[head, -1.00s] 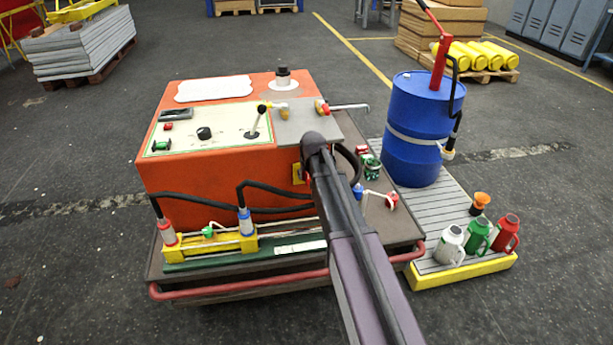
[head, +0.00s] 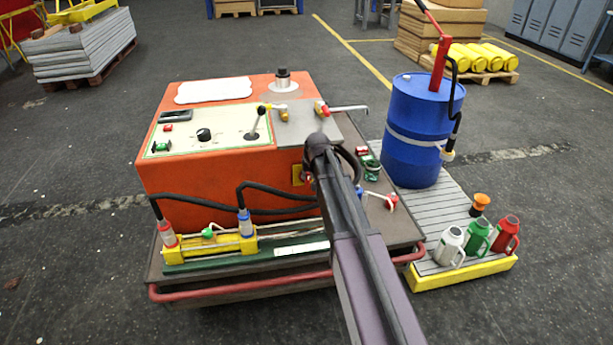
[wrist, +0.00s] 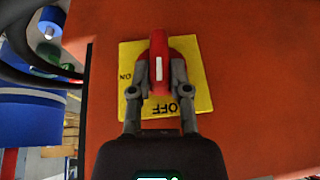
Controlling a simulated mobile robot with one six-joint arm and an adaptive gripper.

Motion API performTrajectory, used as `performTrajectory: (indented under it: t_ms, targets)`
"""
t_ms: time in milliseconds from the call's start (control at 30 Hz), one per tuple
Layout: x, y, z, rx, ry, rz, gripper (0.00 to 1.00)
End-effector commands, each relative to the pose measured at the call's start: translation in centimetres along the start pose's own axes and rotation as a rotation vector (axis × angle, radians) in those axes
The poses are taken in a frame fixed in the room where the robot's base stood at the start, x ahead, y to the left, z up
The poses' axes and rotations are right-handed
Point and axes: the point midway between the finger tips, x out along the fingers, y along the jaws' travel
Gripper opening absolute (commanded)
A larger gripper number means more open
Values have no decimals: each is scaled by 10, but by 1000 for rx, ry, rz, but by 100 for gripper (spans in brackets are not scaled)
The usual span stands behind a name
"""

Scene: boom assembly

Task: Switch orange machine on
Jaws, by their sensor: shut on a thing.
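The orange machine (head: 235,185) stands on a cart in the middle of the head view. Its red rotary switch (wrist: 159,48) with a white stripe sits on a yellow plate (wrist: 191,77) marked ON and OFF in the wrist view. The lettering looks upside down there, with OFF below the switch and ON to its left. The stripe runs up and down in that picture. My gripper (wrist: 161,78) is shut on the red switch, one finger on each side. In the head view my arm hides the switch, and only part of the yellow plate (head: 297,175) shows.
A blue drum (head: 413,130) with a red pump stands right of the machine. Several cans and bottles (head: 477,236) stand on the ribbed platform (head: 440,200). Black hoses (head: 275,209) run along the machine's front to a yellow cylinder unit (head: 208,250). The floor in front is clear.

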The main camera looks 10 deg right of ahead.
Motion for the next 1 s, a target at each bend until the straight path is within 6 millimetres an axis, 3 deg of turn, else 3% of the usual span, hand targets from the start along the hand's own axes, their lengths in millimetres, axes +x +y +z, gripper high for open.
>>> performTrajectory:
  t_ms: [1000]
  targets:
    - [13,16,6,301,-4,-729,0]
